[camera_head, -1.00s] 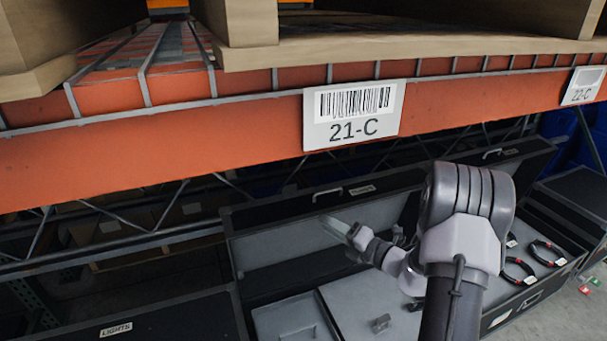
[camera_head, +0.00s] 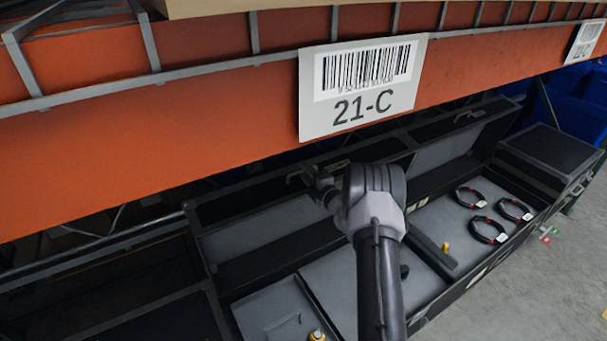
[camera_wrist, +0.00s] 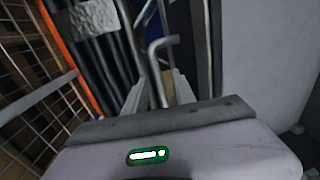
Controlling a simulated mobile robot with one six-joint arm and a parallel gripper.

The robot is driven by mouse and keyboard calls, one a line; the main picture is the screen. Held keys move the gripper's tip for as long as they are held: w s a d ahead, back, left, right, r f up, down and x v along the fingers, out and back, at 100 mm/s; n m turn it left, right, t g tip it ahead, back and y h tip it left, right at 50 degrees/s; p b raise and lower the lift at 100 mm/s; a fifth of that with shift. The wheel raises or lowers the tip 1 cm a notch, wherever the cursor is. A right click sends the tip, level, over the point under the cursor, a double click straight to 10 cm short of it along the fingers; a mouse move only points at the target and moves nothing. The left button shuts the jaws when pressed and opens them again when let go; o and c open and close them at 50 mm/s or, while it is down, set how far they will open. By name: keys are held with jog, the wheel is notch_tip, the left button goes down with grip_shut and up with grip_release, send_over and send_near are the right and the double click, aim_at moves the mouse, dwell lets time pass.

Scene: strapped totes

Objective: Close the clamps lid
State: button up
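A long black case lies open below the orange shelf beam, with grey-lined lids raised along its back. The left raised lid (camera_head: 265,235) has a handle and a label at its top edge; I cannot read the label. My gripper (camera_head: 316,176) is at that top edge, beside the handle, and my arm hides part of the lid. In the wrist view, a grey bent handle (camera_wrist: 156,62) stands between the fingers of my gripper (camera_wrist: 158,92). The fingers are apart, and I see no clear contact with the handle.
The orange shelf beam (camera_head: 180,140) with tag 21-C (camera_head: 360,85) runs close above my gripper. The right compartment holds several black cable coils (camera_head: 482,230). A black closed case (camera_head: 550,150) stands at right.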

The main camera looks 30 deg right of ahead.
jog(key=shift+w, duration=0.65)
grip_shut()
dwell(1.0)
